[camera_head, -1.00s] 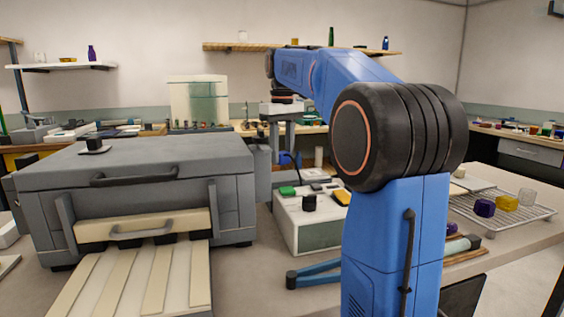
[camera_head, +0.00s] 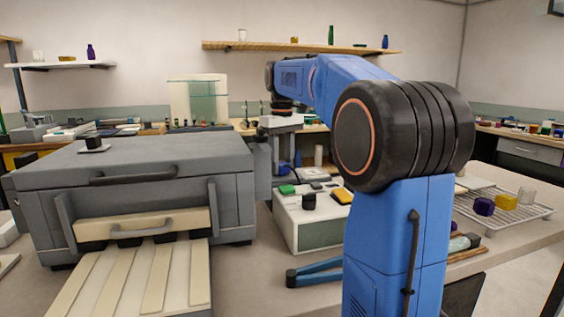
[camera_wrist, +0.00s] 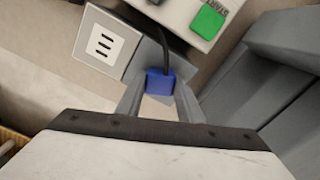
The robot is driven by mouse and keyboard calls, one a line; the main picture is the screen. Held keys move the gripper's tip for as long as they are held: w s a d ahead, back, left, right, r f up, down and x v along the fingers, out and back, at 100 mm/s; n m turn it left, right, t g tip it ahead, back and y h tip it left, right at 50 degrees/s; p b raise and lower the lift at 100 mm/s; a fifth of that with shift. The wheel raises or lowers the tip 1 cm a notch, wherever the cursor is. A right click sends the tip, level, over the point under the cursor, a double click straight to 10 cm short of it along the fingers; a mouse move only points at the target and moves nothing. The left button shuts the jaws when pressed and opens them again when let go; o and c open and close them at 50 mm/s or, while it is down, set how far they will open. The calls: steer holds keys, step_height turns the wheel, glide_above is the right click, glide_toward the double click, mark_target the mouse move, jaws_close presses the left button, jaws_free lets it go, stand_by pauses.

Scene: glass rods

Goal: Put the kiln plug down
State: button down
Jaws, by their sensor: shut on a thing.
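The kiln plug (camera_wrist: 160,83) is a small blue block with a black cable running up from it in the wrist view. My gripper (camera_wrist: 159,92) is shut on it, with one grey finger on each side. A pale square plate with three dark slots (camera_wrist: 105,45) lies just left of the plug, apart from it. In the head view my gripper hangs behind the white control box, between it and the kiln, and the plug is small there. The plug's underside and any contact with a surface below are hidden.
The big grey kiln (camera_head: 130,170) stands at left. The white control box (camera_head: 312,225) with a green button (camera_wrist: 208,20) is close to the plug. A wire rack (camera_head: 510,212) holds small coloured blocks at right. Blue tongs (camera_head: 318,272) lie in front.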

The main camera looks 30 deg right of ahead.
mark_target(282, 163)
steer(key=c, duration=1.2)
jaws_free()
step_height(282, 163, up, 13)
steer(key=shift+r, duration=0.1)
